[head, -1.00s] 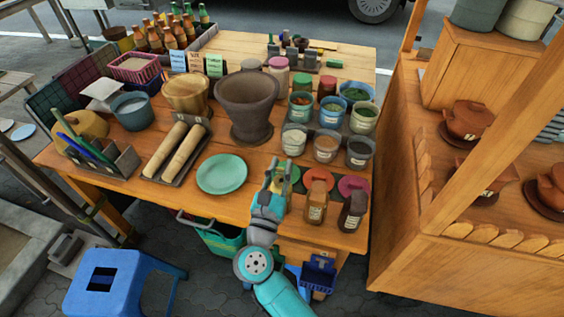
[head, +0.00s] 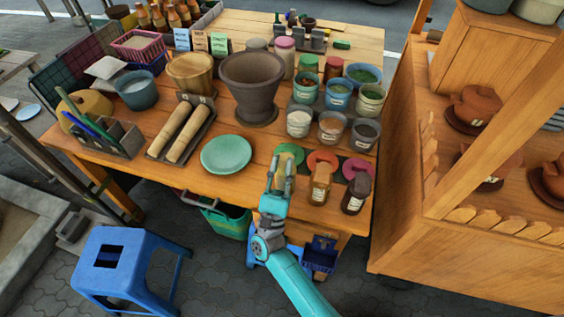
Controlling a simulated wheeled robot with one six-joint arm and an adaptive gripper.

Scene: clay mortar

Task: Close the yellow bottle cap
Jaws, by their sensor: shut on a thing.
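My gripper (head: 279,172) is at the front edge of the table, to the right of the green plate, with its fingers pointing toward the back. It is shut on a small bottle that its fingers mostly hide, seemingly the yellow one. A round green lid (head: 289,152) shows just behind the fingertips. I cannot tell how the lid sits on the bottle. To the right stand an orange-brown bottle (head: 320,184) with an orange lid (head: 322,161) and a dark brown bottle (head: 355,194) with a red-pink lid (head: 356,168).
The green plate (head: 226,154) lies left of my gripper. A large mortar (head: 252,85) and several cups of spices, including a white-filled one (head: 299,122), stand behind. A blue stool (head: 130,262) stands on the floor at left. A wooden stall (head: 480,235) is at right.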

